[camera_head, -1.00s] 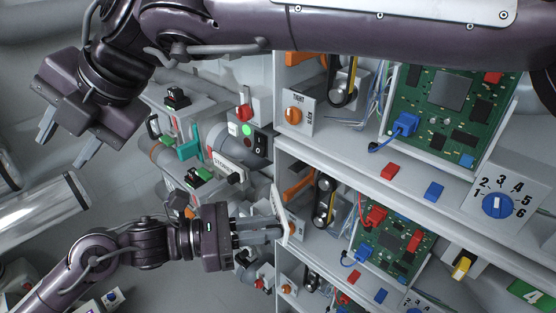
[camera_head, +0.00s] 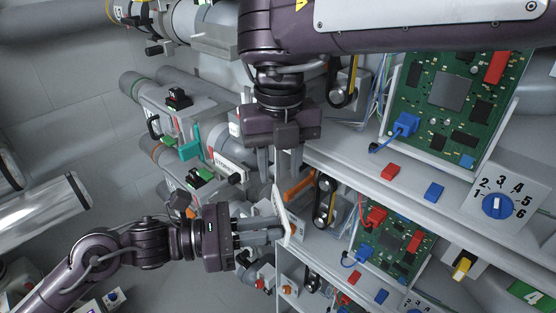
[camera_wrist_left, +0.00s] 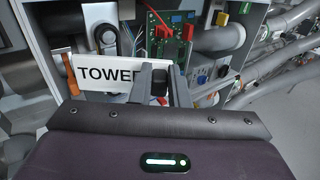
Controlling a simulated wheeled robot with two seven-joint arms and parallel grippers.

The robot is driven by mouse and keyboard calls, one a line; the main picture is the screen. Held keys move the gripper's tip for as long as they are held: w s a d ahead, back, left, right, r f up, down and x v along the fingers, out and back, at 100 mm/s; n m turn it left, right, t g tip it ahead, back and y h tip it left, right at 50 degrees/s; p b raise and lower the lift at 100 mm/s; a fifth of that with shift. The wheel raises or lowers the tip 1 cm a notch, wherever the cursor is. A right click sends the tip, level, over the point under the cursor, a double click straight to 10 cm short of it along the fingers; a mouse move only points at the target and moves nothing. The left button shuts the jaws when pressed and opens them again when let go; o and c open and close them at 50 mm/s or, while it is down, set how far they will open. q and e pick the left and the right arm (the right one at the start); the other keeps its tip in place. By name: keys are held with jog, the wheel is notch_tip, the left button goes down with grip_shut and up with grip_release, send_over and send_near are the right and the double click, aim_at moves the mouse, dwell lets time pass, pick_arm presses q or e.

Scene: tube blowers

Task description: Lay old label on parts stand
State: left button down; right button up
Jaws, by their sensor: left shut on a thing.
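My left gripper (camera_head: 277,228) is shut on a white label plate (camera_head: 281,212), which stands upright and almost edge-on in the head view. In the left wrist view the label (camera_wrist_left: 100,78) shows black letters starting "TOWE"; my left fingers (camera_wrist_left: 153,82) cover its right end. My right gripper (camera_head: 279,163) points down just above the held label, its two fingers apart with nothing seen between them. I cannot tell which surface is the parts stand.
A grey shelf unit (camera_head: 350,165) holds green circuit boards (camera_head: 450,90), a dial box (camera_head: 497,203) and red and blue blocks. An orange bar (camera_head: 299,188) is close to my right fingers. Another white lettered sign (camera_head: 229,165) and pipes are at left.

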aim_at(279, 214)
notch_tip(279, 214, down, 12)
jog(key=shift+a+r, duration=0.1)
jog(key=shift+r, duration=0.05)
dwell(0.3)
grip_shut()
pick_arm(q)
jog(key=c, duration=1.3)
grip_release()
jog(key=shift+a, duration=0.1)
